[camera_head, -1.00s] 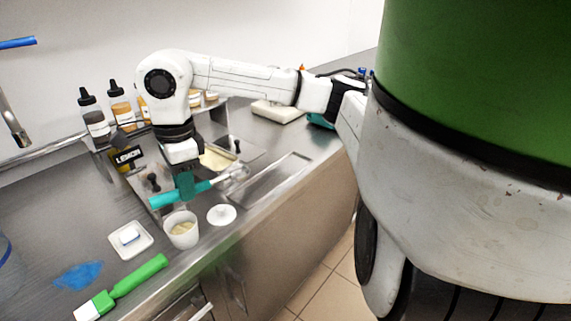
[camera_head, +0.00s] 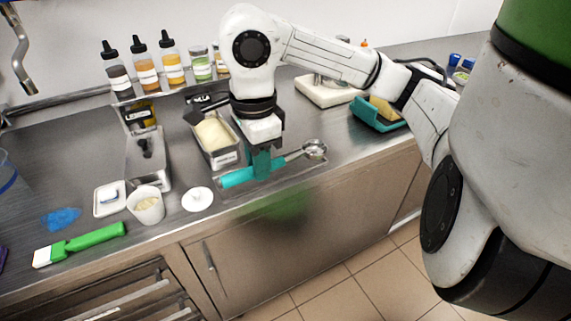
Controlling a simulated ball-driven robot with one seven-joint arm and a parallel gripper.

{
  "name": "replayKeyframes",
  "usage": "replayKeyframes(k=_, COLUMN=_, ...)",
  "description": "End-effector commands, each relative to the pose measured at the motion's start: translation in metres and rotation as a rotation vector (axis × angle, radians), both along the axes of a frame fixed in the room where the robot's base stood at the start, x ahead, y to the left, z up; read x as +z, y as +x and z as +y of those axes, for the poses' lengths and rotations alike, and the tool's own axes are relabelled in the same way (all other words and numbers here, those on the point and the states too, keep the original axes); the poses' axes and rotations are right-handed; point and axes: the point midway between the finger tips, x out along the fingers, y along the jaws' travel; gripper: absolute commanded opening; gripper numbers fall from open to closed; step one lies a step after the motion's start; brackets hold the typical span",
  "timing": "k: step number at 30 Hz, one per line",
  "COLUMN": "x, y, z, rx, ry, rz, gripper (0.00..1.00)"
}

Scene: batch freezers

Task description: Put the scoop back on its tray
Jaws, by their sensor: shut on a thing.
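The scoop has a teal handle (camera_head: 238,177) and a round metal bowl (camera_head: 315,149) pointing right. My gripper (camera_head: 263,168) points down and is shut on the scoop's handle, near the bowl end. I cannot tell whether the scoop touches the tray.
A metal tub of pale ice cream (camera_head: 212,133) stands just left of my gripper. A white lid (camera_head: 197,199), a cup (camera_head: 146,204) and a green-handled brush (camera_head: 95,237) lie further left. A teal holder (camera_head: 366,121) stands to the right. Bottles (camera_head: 145,68) line the back.

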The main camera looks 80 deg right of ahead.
Motion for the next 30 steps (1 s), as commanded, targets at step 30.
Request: replayKeyframes(k=30, x=-0.102, y=0.031, z=-0.134, rx=-0.002, ry=0.004, rz=0.002, gripper=0.0)
